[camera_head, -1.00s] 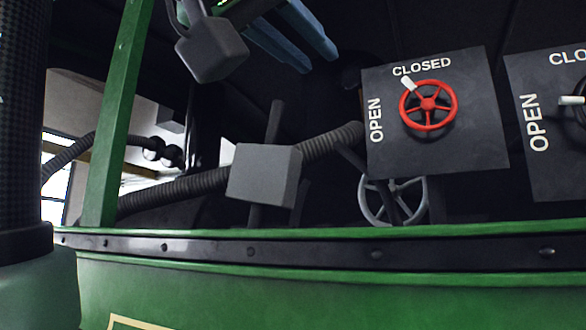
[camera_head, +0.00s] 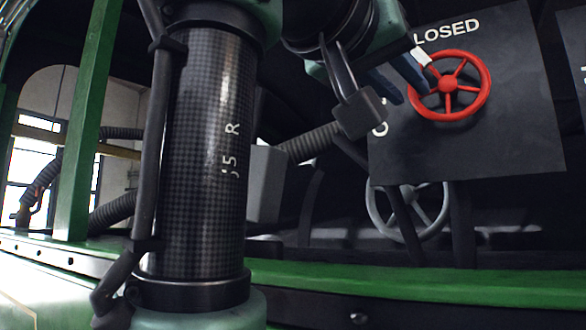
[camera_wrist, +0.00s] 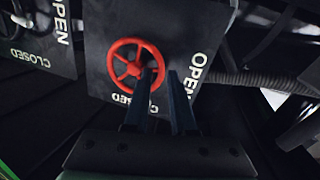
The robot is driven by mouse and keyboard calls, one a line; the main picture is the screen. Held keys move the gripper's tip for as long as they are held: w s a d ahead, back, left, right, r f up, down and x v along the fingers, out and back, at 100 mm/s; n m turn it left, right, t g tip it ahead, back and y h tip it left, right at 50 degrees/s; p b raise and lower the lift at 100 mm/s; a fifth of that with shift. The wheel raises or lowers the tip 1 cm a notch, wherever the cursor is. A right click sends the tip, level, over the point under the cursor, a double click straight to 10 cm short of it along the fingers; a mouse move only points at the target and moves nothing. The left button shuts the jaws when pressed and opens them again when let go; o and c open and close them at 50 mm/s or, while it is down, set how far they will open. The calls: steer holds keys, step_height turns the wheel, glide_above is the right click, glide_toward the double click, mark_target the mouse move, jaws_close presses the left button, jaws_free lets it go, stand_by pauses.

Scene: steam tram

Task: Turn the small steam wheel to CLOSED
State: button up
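The small red steam wheel (camera_head: 447,85) is mounted on a dark panel (camera_head: 470,150) marked OPEN and CLOSED. Its white handle (camera_head: 421,56) is at the upper left of the rim, just below the CLOSED lettering. My gripper (camera_head: 410,88) is at the wheel's left side in the head view, with two blue fingers. In the wrist view the fingers (camera_wrist: 160,72) are apart with a gap between them. One finger overlaps the edge of the red wheel (camera_wrist: 135,62) there; I cannot tell whether it touches. The white handle is not clearly visible in the wrist view.
A second marked panel (camera_wrist: 38,35) stands beside this one. A grey spoked wheel (camera_head: 407,215) is below the red one. A ribbed hose (camera_head: 310,143) runs behind my arm. A green ledge (camera_head: 400,282) crosses in front, and a green post (camera_head: 88,130) stands at left.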

mark_target(415, 97)
steer(key=shift+w+d+r+p, duration=0.3)
steer(key=shift+w+d+p, duration=0.2)
steer(key=shift+w+d, duration=0.1)
steer(key=shift+w+d+f, duration=0.25)
steer(key=shift+w+d, duration=0.2)
steer(key=shift+d, duration=0.05)
steer(key=shift+a, duration=0.1)
jaws_close()
